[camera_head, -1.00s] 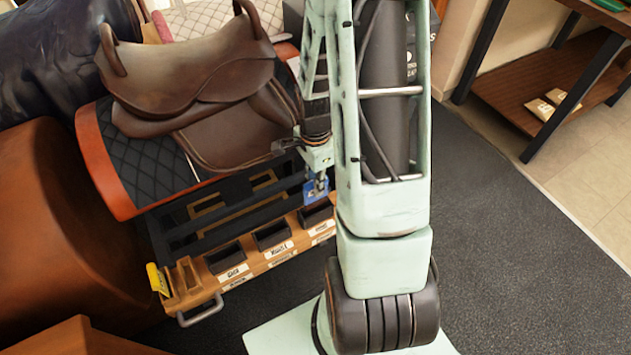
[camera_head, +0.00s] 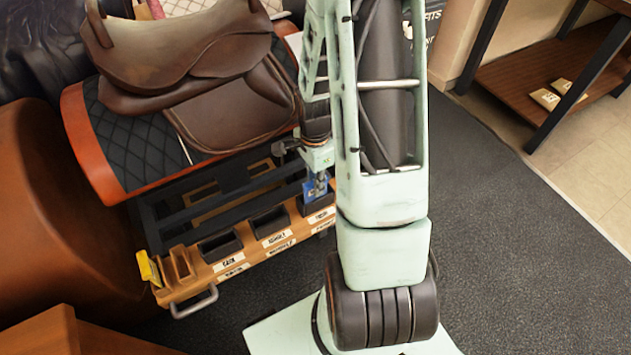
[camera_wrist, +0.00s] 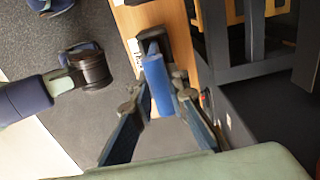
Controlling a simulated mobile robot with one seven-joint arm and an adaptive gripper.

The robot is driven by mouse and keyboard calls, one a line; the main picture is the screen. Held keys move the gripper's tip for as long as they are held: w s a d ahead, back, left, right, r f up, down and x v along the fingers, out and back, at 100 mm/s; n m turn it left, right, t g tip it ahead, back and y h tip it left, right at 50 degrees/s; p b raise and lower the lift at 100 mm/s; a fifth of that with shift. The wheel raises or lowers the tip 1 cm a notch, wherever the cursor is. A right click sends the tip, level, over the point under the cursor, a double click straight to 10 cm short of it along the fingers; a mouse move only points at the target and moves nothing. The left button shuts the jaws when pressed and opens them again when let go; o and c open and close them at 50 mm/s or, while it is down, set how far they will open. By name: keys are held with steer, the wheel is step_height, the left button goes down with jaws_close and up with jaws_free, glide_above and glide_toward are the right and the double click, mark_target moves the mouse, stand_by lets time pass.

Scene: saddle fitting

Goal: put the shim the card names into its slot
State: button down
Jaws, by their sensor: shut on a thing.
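My gripper (camera_head: 318,177) is shut on a blue shim (camera_head: 314,190). It holds the shim at the right-hand slot (camera_head: 322,210) of the wooden rack (camera_head: 200,283). The shim's lower edge overlaps the slot's opening; I cannot tell how far in it reaches. In the wrist view my gripper's fingers (camera_wrist: 160,98) are on both sides of the blue shim (camera_wrist: 155,72), with the dark slot (camera_wrist: 178,38) just beyond it. The left slot (camera_head: 220,247) and middle slot (camera_head: 270,222) look empty. Their labels are too small to read surely.
A brown saddle (camera_head: 185,60) sits on a black quilted pad (camera_head: 135,128) behind the rack. A yellow piece (camera_head: 148,268) stands at the rack's left end, above a metal handle (camera_head: 195,304). Dark floor (camera_head: 510,230) is clear on the right, before a wooden shelf (camera_head: 510,90).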

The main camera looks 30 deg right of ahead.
steer(key=shift+f, duration=0.25)
steer(key=c, duration=1.8)
jaws_free()
steer(key=shift+r, duration=0.1)
step_height(320, 180, up, 12)
steer(key=shift+w, duration=0.1)
